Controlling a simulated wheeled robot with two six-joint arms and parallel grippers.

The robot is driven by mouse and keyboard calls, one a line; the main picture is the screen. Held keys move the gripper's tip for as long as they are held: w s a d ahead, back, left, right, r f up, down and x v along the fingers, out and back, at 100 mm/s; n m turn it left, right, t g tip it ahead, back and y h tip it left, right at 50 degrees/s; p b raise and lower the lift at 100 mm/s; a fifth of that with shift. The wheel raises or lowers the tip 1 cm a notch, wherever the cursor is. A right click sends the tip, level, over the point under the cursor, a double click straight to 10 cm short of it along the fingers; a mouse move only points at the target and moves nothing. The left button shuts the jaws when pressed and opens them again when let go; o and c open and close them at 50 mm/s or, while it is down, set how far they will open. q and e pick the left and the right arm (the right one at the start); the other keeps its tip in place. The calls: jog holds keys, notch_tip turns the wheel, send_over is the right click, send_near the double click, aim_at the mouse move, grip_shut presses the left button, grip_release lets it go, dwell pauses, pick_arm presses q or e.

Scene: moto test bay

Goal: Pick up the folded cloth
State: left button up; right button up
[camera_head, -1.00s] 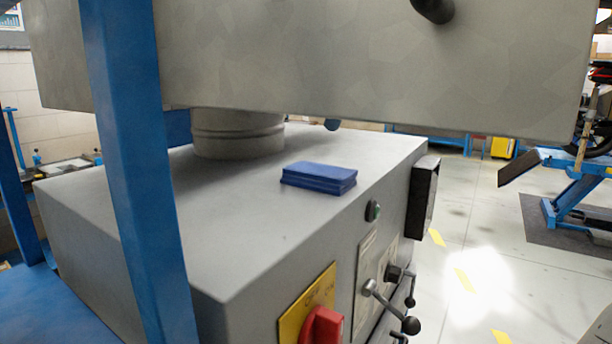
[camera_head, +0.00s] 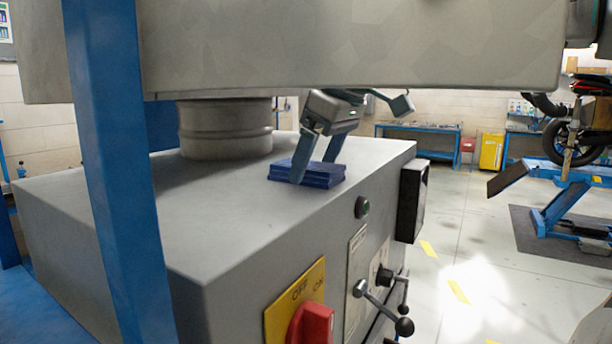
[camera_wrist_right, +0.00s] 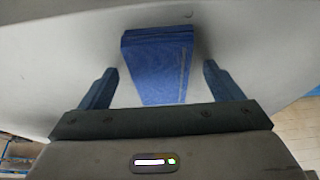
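The folded cloth (camera_head: 322,176) is a flat dark blue stack on the grey top of the machine (camera_head: 225,215), near its right edge. My right gripper (camera_head: 315,172) reaches down to it from behind, with one finger in front of the cloth and the other at its far side. In the right wrist view the cloth (camera_wrist_right: 160,65) lies between the two spread fingers of the right gripper (camera_wrist_right: 160,85), with a gap on each side. The gripper is open and does not hold it. My left gripper is not in view.
A grey housing (camera_head: 350,45) overhangs the machine top, with a round column (camera_head: 226,130) left of the cloth. A blue post (camera_head: 108,170) stands in front at left. A red switch (camera_head: 310,324) and levers (camera_head: 385,300) stick out from the machine's side.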

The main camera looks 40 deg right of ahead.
aim_at(318, 166)
jog(key=shift+s, duration=0.2)
jog(key=c, duration=0.7)
jog(key=shift+w, duration=0.1)
jog(key=c, duration=0.3)
jog(key=shift+r, duration=0.1)
jog(key=shift+r+p, duration=0.75)
jog(key=shift+p, duration=0.05)
notch_tip(318, 166, up, 8)
jog(key=p, duration=0.8)
jog(key=shift+r, duration=0.2)
